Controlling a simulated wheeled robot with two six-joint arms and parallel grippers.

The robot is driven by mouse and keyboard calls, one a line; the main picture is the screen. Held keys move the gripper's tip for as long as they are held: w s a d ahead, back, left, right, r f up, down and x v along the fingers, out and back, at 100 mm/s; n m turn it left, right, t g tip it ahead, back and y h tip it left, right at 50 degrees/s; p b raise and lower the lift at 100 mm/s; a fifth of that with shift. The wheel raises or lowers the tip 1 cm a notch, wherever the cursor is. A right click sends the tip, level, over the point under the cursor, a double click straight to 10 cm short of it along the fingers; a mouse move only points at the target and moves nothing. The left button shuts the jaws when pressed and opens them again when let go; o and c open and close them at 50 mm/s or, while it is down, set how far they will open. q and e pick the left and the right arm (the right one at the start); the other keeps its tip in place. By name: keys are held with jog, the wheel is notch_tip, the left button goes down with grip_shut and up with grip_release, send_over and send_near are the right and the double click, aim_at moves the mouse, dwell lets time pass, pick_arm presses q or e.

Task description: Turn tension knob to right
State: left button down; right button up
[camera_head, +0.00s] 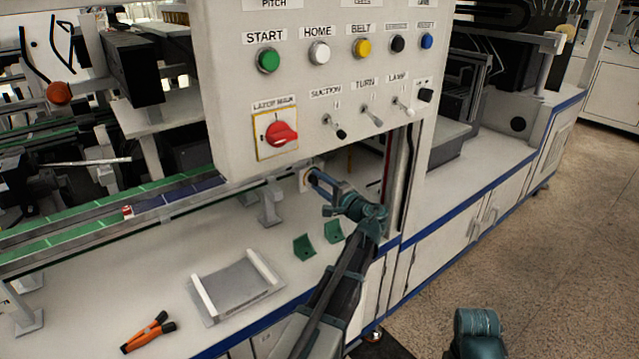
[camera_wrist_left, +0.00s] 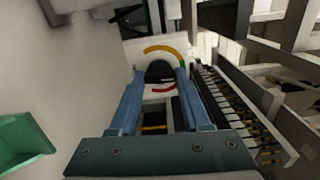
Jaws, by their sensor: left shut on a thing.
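The tension knob (camera_wrist_left: 160,72) is black and sits on a white plate with a yellow, green and red arc, seen in the left wrist view. My left gripper (camera_wrist_left: 158,78) has its two blue fingers on either side of the knob and is shut on it. In the head view my left gripper (camera_head: 316,178) reaches under the control panel to a small pale plate (camera_head: 306,174), and the knob itself is hidden there. I cannot read a pointer mark on the knob. My right gripper does not show.
The control panel (camera_head: 230,140) with buttons, toggles and a red rotary switch (camera_head: 281,133) hangs just above the left gripper. Green brackets (camera_head: 304,247), a grey tray (camera_head: 235,288) and orange-handled pliers (camera_head: 148,332) lie on the bench. A green-railed conveyor (camera_head: 90,222) runs at left.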

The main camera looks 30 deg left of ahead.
pick_arm(q)
jog(key=shift+m, duration=0.7)
jog(key=shift+c, duration=1.8)
grip_release()
jog(key=v, duration=1.4)
jog(key=shift+f, duration=0.15)
